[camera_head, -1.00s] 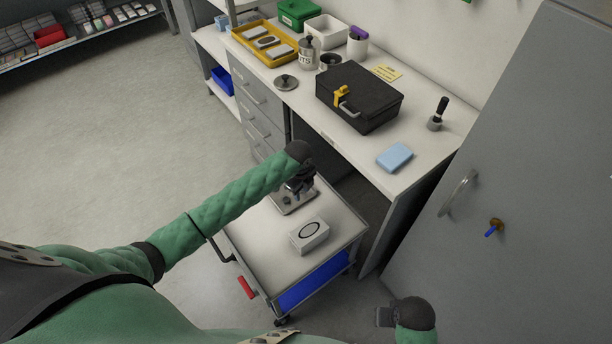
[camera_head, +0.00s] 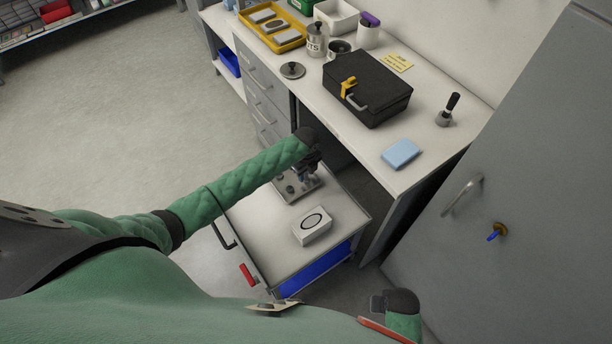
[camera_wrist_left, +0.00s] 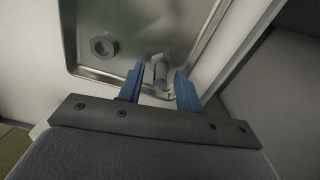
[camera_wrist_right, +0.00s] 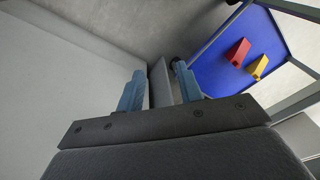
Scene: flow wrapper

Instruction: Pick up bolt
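A grey metal bolt (camera_wrist_left: 159,72) is on the shallow metal tray (camera_wrist_left: 215,30) in the left wrist view. My left gripper (camera_wrist_left: 158,86) is open, with its two blue fingers on either side of the bolt and gaps showing between. A metal nut (camera_wrist_left: 102,46) lies on the tray to the left of the bolt. In the head view, my left gripper (camera_head: 312,170) is over the tray (camera_head: 301,187) on the cart, and the bolt is too small or covered to make out. My right gripper (camera_wrist_right: 160,88) is open and empty beside the cart, low on the right in the head view (camera_head: 377,303).
A white box with a black ring (camera_head: 312,226) stands on the cart top (camera_head: 262,235) near the tray. The workbench (camera_head: 330,112) with a black case (camera_head: 371,90) and a blue pad (camera_head: 401,154) is behind. A grey cabinet (camera_head: 530,180) closes the right side.

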